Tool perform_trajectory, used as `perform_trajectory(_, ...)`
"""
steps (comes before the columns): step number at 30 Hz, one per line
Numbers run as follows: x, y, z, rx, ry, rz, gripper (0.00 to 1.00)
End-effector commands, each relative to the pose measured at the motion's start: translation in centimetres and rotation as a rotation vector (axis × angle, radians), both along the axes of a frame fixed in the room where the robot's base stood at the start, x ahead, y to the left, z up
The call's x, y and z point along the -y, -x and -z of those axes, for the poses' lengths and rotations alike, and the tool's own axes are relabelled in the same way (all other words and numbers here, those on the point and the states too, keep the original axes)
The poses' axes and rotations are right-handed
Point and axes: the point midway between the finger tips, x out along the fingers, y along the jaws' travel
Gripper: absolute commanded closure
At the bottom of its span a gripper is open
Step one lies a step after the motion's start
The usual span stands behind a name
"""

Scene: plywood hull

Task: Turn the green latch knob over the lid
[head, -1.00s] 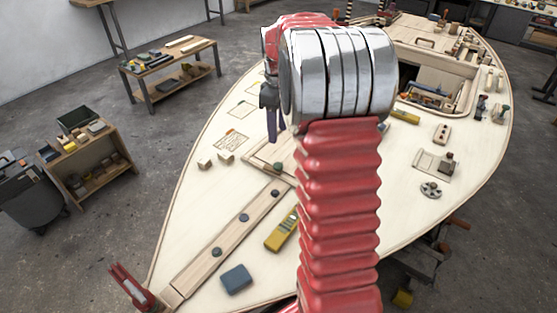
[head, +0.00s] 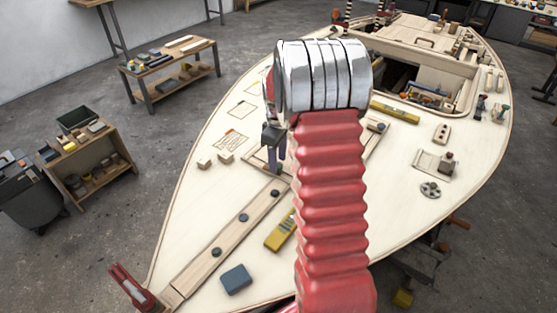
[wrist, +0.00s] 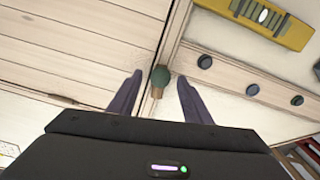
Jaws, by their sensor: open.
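The green latch knob (wrist: 160,76) shows in the wrist view with a small brown wooden piece under it. It sits by the seam between the planked lid (wrist: 75,50) and its frame. My gripper (wrist: 160,79) is open, with one dark finger on each side of the knob and a gap on both sides. In the head view my gripper (head: 274,150) is over the lid's left part and hides the knob. My arm covers most of the lid there, and only its edges (head: 262,163) show.
A wooden strip with several dark knobs (head: 243,218) runs toward the bow. A yellow device (head: 279,236) and a blue box (head: 236,279) lie on the deck nearby.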

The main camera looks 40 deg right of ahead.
Motion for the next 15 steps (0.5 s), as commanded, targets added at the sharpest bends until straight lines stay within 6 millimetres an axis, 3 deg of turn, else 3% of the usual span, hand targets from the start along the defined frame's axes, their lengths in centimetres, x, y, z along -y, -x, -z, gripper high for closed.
perform_trajectory(11, -0.03, -0.02, 0.61, 0.0, 0.0, 0.0, 0.55)
perform_trajectory(15, -0.03, -0.02, 0.6, 0.0, 0.0, -0.001, 0.64)
